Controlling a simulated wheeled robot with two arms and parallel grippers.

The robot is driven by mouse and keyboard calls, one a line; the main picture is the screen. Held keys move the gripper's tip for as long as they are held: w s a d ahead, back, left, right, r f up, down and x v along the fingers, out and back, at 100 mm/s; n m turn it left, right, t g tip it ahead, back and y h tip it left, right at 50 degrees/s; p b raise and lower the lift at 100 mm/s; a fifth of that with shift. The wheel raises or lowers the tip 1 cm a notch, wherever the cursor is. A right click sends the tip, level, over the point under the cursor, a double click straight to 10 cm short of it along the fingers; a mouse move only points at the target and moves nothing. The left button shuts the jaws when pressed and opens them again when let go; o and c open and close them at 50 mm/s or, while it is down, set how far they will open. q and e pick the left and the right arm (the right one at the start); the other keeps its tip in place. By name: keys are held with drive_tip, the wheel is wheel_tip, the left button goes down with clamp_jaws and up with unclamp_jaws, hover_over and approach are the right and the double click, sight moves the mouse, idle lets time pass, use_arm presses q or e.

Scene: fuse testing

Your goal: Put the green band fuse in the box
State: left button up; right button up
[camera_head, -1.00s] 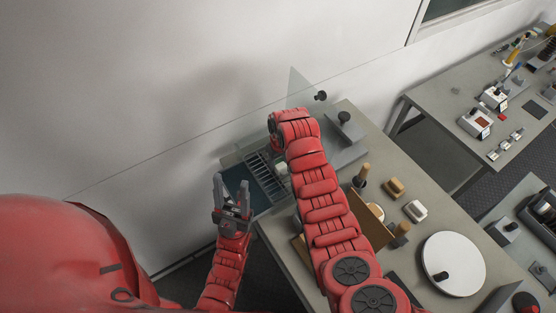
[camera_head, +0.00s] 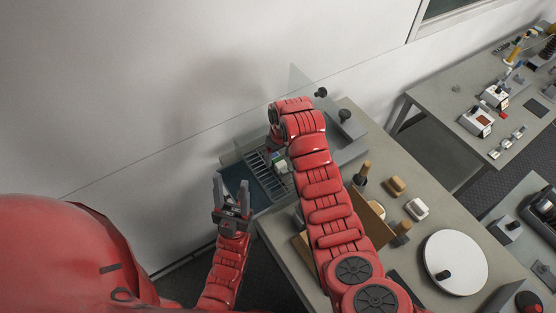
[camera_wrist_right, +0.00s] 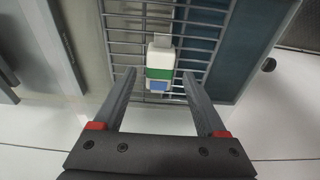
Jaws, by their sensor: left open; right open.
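The green band fuse (camera_wrist_right: 159,56) is a white block with a green band and a blue patch. In the right wrist view it is at the metal rack (camera_wrist_right: 120,32). My right gripper (camera_wrist_right: 159,74) is open, with a finger on each side of the fuse and visible gaps to it. In the head view the fuse (camera_head: 280,157) shows beside my right arm at the rack (camera_head: 262,172); the right fingers are mostly hidden there. My left gripper (camera_head: 231,186) is open and empty, left of the bench. I cannot tell which container is the box.
A clear upright panel (camera_head: 301,86) with dark knobs stands behind my right arm. A brown board (camera_head: 369,212), a tan block (camera_head: 395,186), a white block (camera_head: 417,208) and a white disc (camera_head: 455,262) are on the bench to the right. The wall is close behind.

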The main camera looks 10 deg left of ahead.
sight(279, 162)
drive_tip(key=r, duration=0.4)
drive_tip(key=shift+s+d, duration=0.15)
drive_tip(key=shift+s, duration=0.05)
drive_tip(key=r+p, duration=0.2)
drive_tip(key=r, duration=0.1)
drive_tip(key=r+p, duration=0.1)
drive_tip(key=r, duration=0.1)
drive_tip(key=shift+s+d+p, duration=0.3)
drive_tip(key=shift+s+d, duration=0.05)
drive_tip(key=shift+d, duration=0.05)
